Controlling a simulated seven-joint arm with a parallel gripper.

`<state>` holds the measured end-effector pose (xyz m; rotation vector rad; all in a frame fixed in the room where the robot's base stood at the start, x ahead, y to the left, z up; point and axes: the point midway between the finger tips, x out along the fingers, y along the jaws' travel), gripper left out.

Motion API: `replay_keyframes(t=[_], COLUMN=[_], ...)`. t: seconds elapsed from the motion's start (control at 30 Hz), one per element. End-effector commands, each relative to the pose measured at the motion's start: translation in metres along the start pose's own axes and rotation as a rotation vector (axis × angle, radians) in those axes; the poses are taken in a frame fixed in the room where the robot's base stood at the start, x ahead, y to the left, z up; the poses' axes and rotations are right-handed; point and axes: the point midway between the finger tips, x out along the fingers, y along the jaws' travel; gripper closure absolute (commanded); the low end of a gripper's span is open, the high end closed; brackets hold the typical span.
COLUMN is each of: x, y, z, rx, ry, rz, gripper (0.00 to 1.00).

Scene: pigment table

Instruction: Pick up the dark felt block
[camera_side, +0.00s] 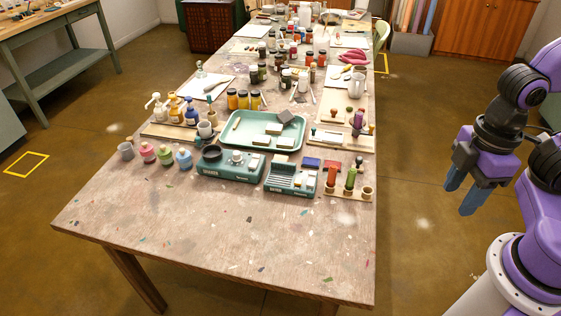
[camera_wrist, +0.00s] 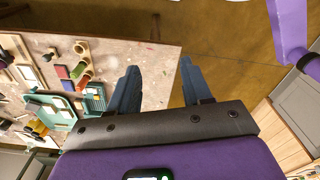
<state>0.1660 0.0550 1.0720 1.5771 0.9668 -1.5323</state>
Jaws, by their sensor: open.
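A dark grey block (camera_side: 287,116), which looks like the dark felt block, sits at the far right part of the green tray (camera_side: 233,143) in the side view. It looks tilted, near or against the tray's rim. Several paler blocks (camera_side: 273,129) lie in the same tray. My gripper (camera_side: 466,192) is open and empty, off the right side of the table and well apart from the tray. In the wrist view my gripper's (camera_wrist: 158,75) blue fingers stand apart with nothing between them.
Two teal devices (camera_side: 230,168) (camera_side: 291,179) stand in front of the tray. Coloured vials (camera_side: 350,178) and red and blue blocks (camera_side: 332,165) are at their right. Bottles (camera_side: 175,108) stand left and jars (camera_side: 243,99) behind. The table's front (camera_side: 220,235) is clear.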

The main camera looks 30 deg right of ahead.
Motion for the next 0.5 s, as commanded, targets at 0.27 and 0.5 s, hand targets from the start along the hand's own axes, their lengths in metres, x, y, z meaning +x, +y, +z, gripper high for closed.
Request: replay_keyframes(t=[0.27,0.5], x=[0.000,0.007], y=[0.029,0.079], z=[-0.060,-0.128], rx=[0.039,0.080], ry=[0.032,0.091], rz=[-0.042,-0.075], gripper=[0.51,0.51])
